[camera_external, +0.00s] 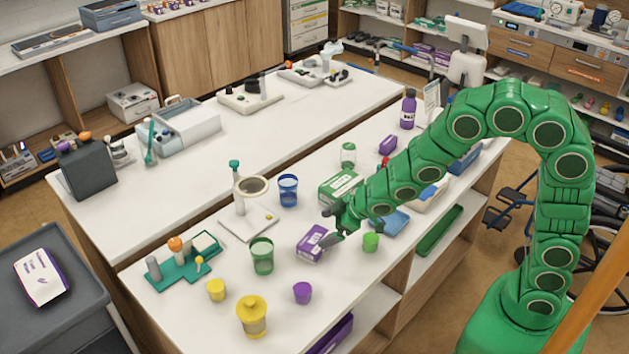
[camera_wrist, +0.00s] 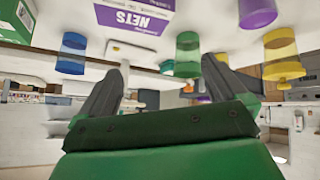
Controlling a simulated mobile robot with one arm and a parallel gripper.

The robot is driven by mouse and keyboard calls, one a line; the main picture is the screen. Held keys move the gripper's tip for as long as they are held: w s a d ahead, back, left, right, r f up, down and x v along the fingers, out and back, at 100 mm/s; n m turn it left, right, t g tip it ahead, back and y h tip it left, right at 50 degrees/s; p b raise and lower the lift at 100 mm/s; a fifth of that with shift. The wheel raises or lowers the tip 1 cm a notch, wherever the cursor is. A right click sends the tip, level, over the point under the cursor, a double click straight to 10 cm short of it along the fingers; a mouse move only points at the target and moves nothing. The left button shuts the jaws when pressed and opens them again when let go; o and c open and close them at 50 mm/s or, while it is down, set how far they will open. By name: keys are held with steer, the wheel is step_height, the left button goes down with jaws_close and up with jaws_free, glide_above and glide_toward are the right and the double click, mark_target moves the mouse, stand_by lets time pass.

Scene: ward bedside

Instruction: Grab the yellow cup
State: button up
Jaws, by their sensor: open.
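In the wrist view, which looks upside down, a yellow vessel (camera_wrist: 281,45) shows at the upper right, beyond the right finger. My gripper (camera_external: 332,226) is up and to the right of both yellow things, by the purple-and-white box (camera_external: 312,243). In the wrist view my gripper (camera_wrist: 166,84) has its two dark fingers apart, with nothing held between them.
A green cup (camera_external: 262,256) and a purple cup (camera_external: 303,293) stand between my gripper and the yellow things. Bare tabletop lies around the yellow cup.

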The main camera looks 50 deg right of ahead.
mark_target(253, 317)
steer(key=s+a+f+n+y, duration=0.1)
steer(key=a+f+y, duration=0.1)
steer(key=a, duration=0.6)
steer(key=s+a+f+n+g+y, duration=0.1)
steer(key=s+a+f+n+y, duration=0.1)
steer(key=a, duration=0.6)
steer(key=s+a+f+n+y, duration=0.1)
steer(key=a+y, duration=0.3)
steer(key=a, duration=0.4)
steer(key=shift+s+f+n+g, duration=0.15)
steer(key=shift+f+g, duration=0.05)
steer(key=shift+f, duration=0.2)
steer(key=shift+s+f+n+g, duration=0.1)
steer(key=shift+f+n+g, duration=0.1)
steer(key=shift+f, duration=0.2)
steer(key=shift+y, duration=0.3)
steer(key=shift+x, duration=3.9)
steer(key=shift+f, duration=0.1)
steer(key=c, duration=1.1)
steer(key=shift+o, duration=0.2)
